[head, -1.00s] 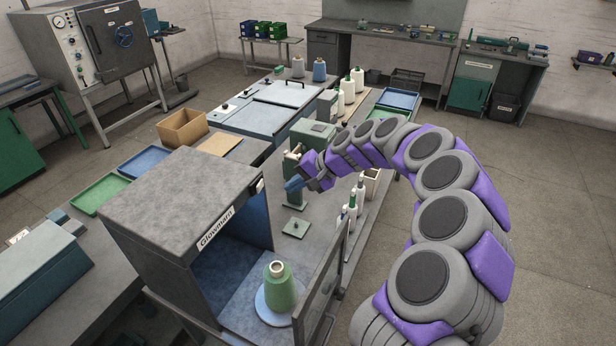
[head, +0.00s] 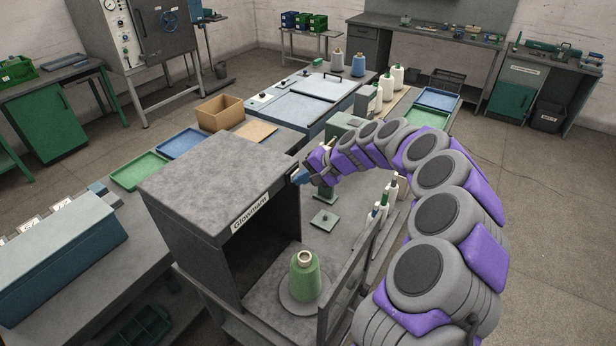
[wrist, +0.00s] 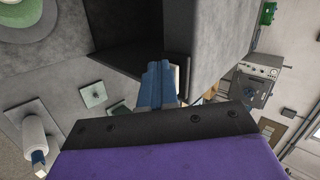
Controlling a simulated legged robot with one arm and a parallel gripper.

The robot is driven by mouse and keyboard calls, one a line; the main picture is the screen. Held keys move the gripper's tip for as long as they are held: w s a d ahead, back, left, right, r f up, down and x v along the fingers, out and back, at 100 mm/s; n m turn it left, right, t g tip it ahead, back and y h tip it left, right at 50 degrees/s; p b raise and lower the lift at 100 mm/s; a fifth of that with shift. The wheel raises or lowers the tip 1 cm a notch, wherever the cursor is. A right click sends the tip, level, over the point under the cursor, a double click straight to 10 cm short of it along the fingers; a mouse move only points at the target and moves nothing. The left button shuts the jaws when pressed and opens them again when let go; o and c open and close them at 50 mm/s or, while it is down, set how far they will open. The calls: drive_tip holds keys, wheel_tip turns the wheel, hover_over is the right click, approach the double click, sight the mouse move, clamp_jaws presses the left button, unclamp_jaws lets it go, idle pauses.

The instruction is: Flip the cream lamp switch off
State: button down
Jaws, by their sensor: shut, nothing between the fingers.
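The Glowmarn lamp cabinet (head: 215,185) is a grey open-fronted box with a name label on its front top edge. Its inside looks grey and unlit, with no blue glow. My gripper (head: 301,176) is at the right end of that edge, where the lamp switch sits, and hides most of the switch. In the wrist view my blue fingers (wrist: 158,84) are shut and empty against the cabinet's edge. A small cream part of the switch (wrist: 178,77) shows right beside them. Whether they touch it I cannot tell.
A green yarn cone (head: 305,277) stands on a round plate inside the cabinet. An open door panel (head: 350,280) stands at its right front. Several cones and bottles (head: 383,205) stand behind the panel, below my arm. Trays (head: 140,171) lie to the left.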

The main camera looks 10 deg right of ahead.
drive_tip(key=shift+w+d, duration=0.4)
drive_tip(key=shift+d, duration=0.4)
